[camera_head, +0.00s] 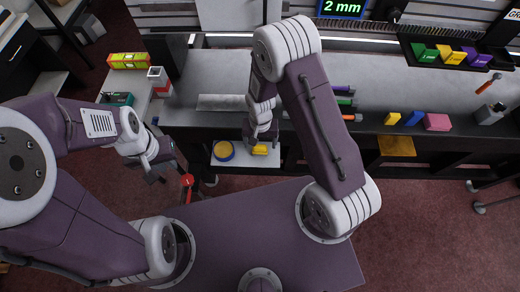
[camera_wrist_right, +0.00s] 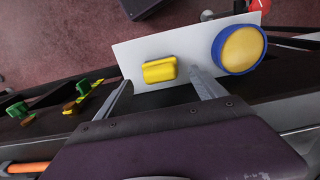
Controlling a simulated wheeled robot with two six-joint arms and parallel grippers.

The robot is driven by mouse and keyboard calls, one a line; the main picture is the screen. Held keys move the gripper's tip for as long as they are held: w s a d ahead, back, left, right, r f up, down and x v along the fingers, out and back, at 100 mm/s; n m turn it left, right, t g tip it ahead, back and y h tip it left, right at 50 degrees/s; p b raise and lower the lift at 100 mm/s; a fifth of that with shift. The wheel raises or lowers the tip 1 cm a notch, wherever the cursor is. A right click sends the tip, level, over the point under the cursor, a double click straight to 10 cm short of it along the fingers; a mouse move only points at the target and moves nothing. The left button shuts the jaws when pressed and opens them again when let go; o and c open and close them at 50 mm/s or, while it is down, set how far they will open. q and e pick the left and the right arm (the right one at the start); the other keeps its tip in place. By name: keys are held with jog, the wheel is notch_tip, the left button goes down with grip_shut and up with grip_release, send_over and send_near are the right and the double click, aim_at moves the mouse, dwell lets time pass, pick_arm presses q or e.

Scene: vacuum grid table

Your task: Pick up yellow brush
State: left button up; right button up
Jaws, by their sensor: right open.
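The yellow brush (camera_head: 260,150) lies on a white board (camera_head: 233,161) at the table's near side. In the right wrist view the yellow brush (camera_wrist_right: 160,70) shows as a small yellow block on the white board (camera_wrist_right: 138,49). My right gripper (camera_wrist_right: 160,78) is open, with its two fingers apart and the brush beyond and between their tips. In the head view my right gripper (camera_head: 260,139) hangs just above the brush and hides part of it. My left gripper (camera_head: 162,169) is at the left, away from the brush; its finger gap is not clear.
A round blue-rimmed yellow dish (camera_wrist_right: 239,49) sits beside the brush on the board. A red object (camera_head: 187,181) is close to my left gripper. The grey tabletop (camera_head: 215,75) lies behind, with blue, yellow and pink blocks (camera_head: 437,122) at its right.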

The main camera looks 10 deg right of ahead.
aim_at(260, 150)
jog(key=f, duration=0.4)
jog(key=shift+s+a+f, duration=0.15)
jog(key=shift+s+f, duration=0.1)
jog(key=shift+s, duration=0.05)
jog(key=shift+w+f, duration=0.1)
jog(key=shift+f, duration=0.25)
jog(key=c, duration=1.5)
notch_tip(260, 150, up, 4)
jog(key=shift+r, duration=0.15)
jog(key=s+d+r+p, duration=0.1)
jog(key=s+d+r, duration=0.1)
jog(key=s, duration=0.1)
jog(key=s+d+r, duration=0.2)
jog(key=s, duration=0.1)
jog(key=s+d+r+p, duration=0.1)
jog(key=s+d+r, duration=0.1)
jog(key=s+d, duration=0.1)
jog(key=shift+s+r+p, duration=0.2)
jog(key=shift+r+p, duration=0.1)
jog(key=shift+r, duration=0.1)
